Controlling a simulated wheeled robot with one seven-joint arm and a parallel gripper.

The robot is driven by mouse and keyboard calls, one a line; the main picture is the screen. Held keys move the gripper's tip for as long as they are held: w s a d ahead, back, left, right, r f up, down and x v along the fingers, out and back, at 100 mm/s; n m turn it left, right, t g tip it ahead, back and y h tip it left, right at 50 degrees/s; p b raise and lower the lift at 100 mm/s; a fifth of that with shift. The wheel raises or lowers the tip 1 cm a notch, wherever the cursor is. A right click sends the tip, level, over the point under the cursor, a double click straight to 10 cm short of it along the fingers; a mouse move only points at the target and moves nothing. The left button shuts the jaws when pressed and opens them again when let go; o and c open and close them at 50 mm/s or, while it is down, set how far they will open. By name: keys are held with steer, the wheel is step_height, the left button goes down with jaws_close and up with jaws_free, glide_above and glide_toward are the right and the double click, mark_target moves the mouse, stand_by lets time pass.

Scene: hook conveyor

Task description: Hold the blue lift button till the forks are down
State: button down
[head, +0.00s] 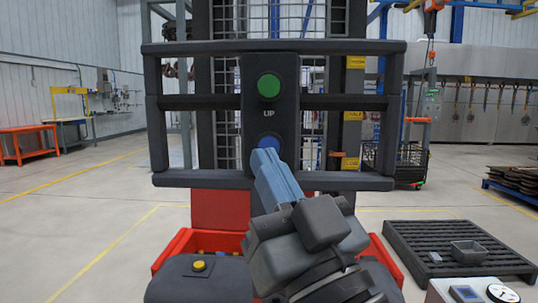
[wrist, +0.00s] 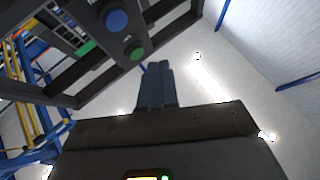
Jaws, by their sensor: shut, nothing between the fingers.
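The blue button (head: 268,142) sits low on a dark upright panel (head: 285,117), below a green button (head: 269,86) with the label UP under it. My gripper (head: 264,156) is shut and empty, its fingertips just below the blue button and overlapping its lower edge in the head view. In the wrist view the blue button (wrist: 116,21) and green button (wrist: 134,52) show beyond the fingertips (wrist: 155,66), which appear apart from the blue button. I cannot tell contact from the head view. The forks cannot be made out.
A dark frame of bars (head: 200,180) surrounds the panel, with a mesh mast behind. A red tray (head: 168,254) lies below, partly behind my arm. A dark slatted pallet (head: 405,232) with a small grey bin (head: 467,252) is at right. Open floor lies to the left.

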steer(key=w+b, duration=0.2)
steer(key=w, duration=0.4)
steer(key=shift+w+d+b, duration=0.1)
steer(key=shift+b, duration=0.2)
stand_by(1.8)
steer(key=shift+w, duration=0.35)
steer(key=shift+w+b, duration=0.45)
stand_by(0.6)
steer(key=shift+s, duration=0.1)
stand_by(1.5)
steer(key=shift+s+p, duration=0.35)
steer(key=shift+s, duration=0.4)
steer(key=shift+s+p, duration=1.05)
steer(key=shift+s, duration=1.5)
